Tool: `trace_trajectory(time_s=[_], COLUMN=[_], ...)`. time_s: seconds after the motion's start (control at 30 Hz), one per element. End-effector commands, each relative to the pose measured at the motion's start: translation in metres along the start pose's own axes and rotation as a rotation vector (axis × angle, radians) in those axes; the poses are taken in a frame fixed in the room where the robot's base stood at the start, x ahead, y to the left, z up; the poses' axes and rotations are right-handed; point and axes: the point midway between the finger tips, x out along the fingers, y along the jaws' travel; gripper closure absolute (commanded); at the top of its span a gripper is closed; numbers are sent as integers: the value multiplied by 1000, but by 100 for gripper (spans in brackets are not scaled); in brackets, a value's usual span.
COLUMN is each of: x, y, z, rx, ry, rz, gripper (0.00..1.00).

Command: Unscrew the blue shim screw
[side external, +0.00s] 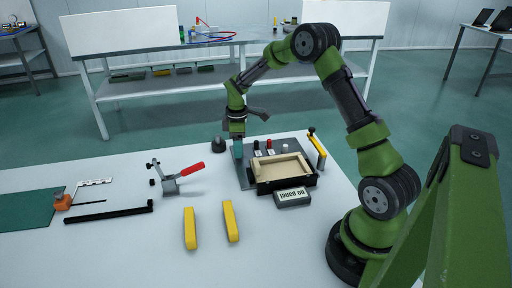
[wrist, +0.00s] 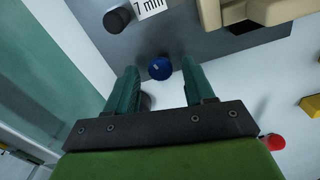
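The blue shim screw (wrist: 160,68) shows as a round blue head in the wrist view, at the edge of the grey fixture plate (wrist: 205,42). My gripper (wrist: 159,72) is open, with one green finger on each side of the screw head in the picture. A gap shows between the head and both fingers. I cannot tell how far the fingertips are above it. In the side view my gripper (side external: 238,150) points down over the left edge of the plate (side external: 243,178), and the blue screw is hidden there.
A black knob (wrist: 117,19) and a "1 mm" label (wrist: 150,6) lie near the screw. A wooden frame (side external: 281,168) in a black holder stands to the right. A red-handled clamp (side external: 181,177) and two yellow bars (side external: 190,228) stand on the table.

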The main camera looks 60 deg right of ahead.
Motion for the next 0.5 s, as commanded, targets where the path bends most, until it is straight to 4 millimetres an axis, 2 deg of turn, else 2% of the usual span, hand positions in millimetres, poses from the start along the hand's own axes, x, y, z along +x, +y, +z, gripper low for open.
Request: trace_trajectory(time_s=[0.27,0.37,0.5], x=[-5,-18,-47], y=[0,0,1], z=[0,0,0], rx=[1,2,2], ry=[0,2,2], rz=[0,2,4], gripper=[47,47,47])
